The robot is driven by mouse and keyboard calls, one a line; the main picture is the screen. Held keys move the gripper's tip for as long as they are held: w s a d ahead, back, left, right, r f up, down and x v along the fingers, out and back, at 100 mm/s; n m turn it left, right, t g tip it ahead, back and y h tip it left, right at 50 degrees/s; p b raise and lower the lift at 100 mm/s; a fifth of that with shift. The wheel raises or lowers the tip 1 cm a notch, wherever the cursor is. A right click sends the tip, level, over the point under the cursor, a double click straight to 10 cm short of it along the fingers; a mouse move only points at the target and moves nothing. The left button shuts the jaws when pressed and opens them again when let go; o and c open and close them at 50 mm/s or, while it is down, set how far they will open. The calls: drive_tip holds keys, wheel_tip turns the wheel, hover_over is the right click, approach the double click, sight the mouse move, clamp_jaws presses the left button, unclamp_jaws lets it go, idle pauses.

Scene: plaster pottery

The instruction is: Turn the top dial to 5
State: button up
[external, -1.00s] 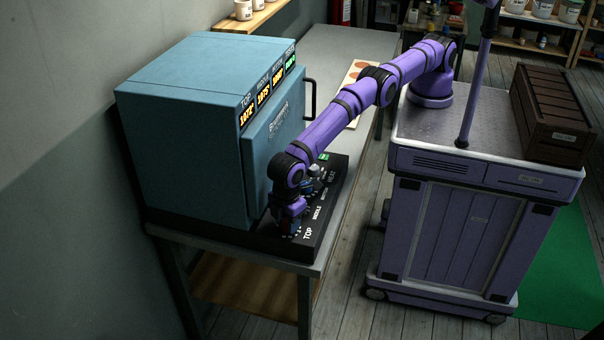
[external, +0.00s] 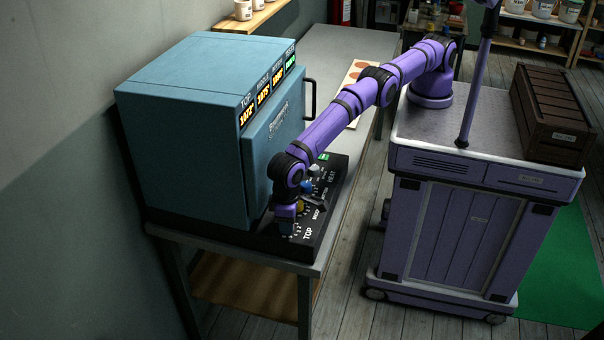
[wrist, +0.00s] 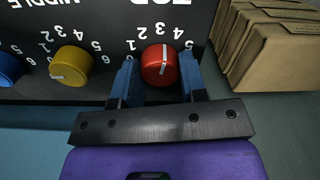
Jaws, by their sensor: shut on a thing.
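The red top dial (wrist: 160,65) sits on the black control panel (wrist: 110,80) in the wrist view, between the two blue fingers of my gripper (wrist: 158,78). The fingers are shut on its sides. The dial's white mark points roughly up in that view, toward the middle of its number arc; I cannot tell the exact number. In the external view my gripper (external: 287,228) is at the near end of the panel, beside the TOP label (external: 308,234), and hides the red dial.
A yellow dial (wrist: 71,65) and a blue dial (wrist: 8,68) lie left of the red one in the wrist view. The blue kiln (external: 190,130) stands right behind the panel. Brown boxes (wrist: 275,60) show at the wrist view's upper right.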

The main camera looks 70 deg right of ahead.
drive_tip(key=m, duration=0.5)
drive_tip(key=shift+m, duration=2.5)
drive_tip(key=o, duration=0.9)
wheel_tip(320, 180, up, 11)
